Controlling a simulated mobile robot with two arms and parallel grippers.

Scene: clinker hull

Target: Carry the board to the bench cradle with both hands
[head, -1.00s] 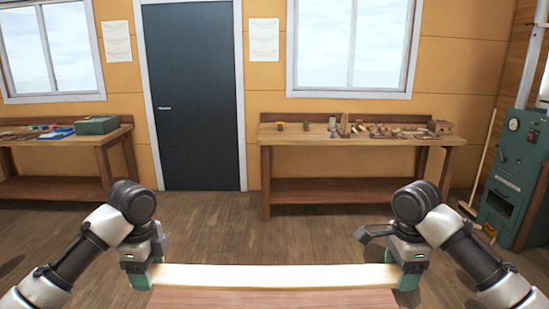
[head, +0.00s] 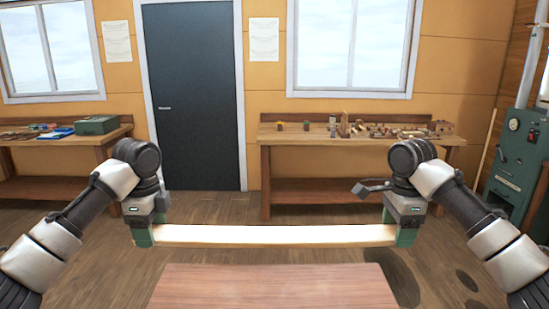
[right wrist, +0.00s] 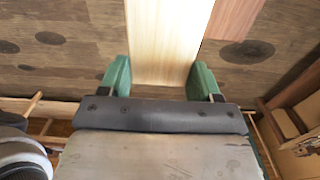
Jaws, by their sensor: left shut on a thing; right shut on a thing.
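A pale wooden board (head: 275,235) spans between my two grippers in the head view, held level and clear of the reddish surface in front of me. My left gripper (head: 144,235) is shut on its left end. My right gripper (head: 404,233) is shut on its right end. In the right wrist view the board (right wrist: 165,40) runs up from between the green fingers of the right gripper (right wrist: 164,82). I cannot tell which bench carries the cradle.
A reddish-brown wooden top (head: 273,288) lies below and nearer than the board. A workbench (head: 350,140) with small tools and blocks stands at the back wall. Another bench (head: 70,140) with a green box (head: 97,125) is at left. A green machine (head: 515,165) stands at right. Open floor lies between.

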